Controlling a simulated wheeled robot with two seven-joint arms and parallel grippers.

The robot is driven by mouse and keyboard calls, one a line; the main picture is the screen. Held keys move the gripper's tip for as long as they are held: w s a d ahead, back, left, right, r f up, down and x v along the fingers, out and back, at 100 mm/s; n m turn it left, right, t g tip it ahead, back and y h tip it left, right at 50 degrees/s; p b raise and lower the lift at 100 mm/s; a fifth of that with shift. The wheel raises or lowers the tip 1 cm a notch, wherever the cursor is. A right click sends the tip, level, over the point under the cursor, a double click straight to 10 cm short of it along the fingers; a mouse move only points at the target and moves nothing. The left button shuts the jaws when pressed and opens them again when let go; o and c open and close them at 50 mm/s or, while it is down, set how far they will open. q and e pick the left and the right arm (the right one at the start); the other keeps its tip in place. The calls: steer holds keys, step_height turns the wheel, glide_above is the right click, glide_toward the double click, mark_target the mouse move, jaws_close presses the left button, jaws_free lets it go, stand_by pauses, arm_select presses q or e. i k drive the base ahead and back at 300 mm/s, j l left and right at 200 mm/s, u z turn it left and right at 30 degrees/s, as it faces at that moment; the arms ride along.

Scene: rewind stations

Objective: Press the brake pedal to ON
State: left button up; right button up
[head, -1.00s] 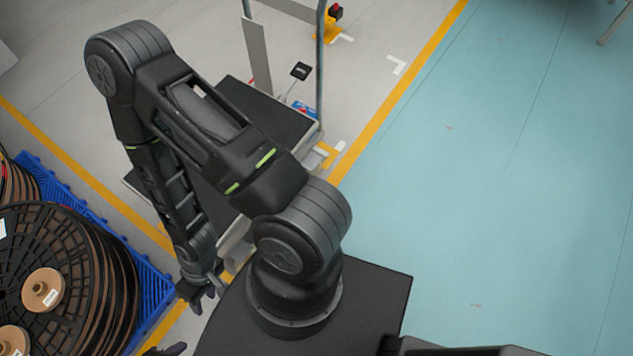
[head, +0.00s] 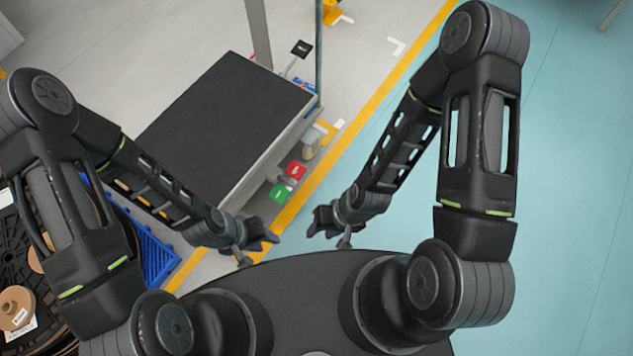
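The cart (head: 222,125) has a black deck and a pale side edge. Low at its near right corner sit two small pedals: a red one (head: 295,170) and a green one (head: 279,192) just below it. Their white lettering is too small to read, so I cannot tell which is ON. My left gripper (head: 257,248) is below the green pedal in the head view, apart from it, with fingers spread and empty.
A blue pallet (head: 157,255) with cable reels (head: 18,308) stands at the left, partly behind my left arm. A yellow floor line (head: 375,85) runs beside the cart. The teal floor (head: 575,200) on the right is clear. Cart handle posts (head: 260,30) rise at the back.

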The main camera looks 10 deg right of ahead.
mark_target(287, 182)
steer(key=i+l, duration=0.5)
steer(key=l, duration=0.2)
steer(key=u, duration=1.5)
